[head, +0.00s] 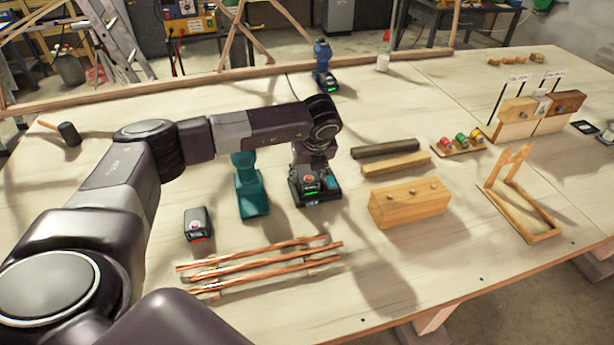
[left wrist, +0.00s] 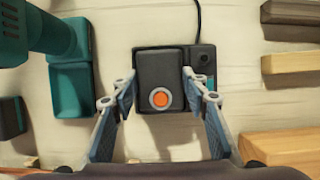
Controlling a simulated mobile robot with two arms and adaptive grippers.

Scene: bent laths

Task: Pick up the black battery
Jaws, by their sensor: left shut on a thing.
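The black battery (head: 308,181) with an orange button sits on a dark charger (head: 326,197) near the middle of the table, with a green light showing at its front. In the left wrist view the black battery (left wrist: 160,72) lies between the two blue-grey fingers, and the charger (left wrist: 204,60) shows beside and beneath it. My left gripper (left wrist: 158,84) is shut on the battery from both sides. In the head view the arm reaches down over it and partly hides the grip. I cannot tell whether the battery is clear of the charger. My right gripper is not in view.
A teal drill (head: 248,188) stands close left of the charger. Another battery (head: 198,224) with a red light is farther left. Copper-coloured rods (head: 260,262) lie in front. A wooden block (head: 408,203) and dark bar (head: 385,149) are to the right. A blue drill (head: 323,66) stands behind.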

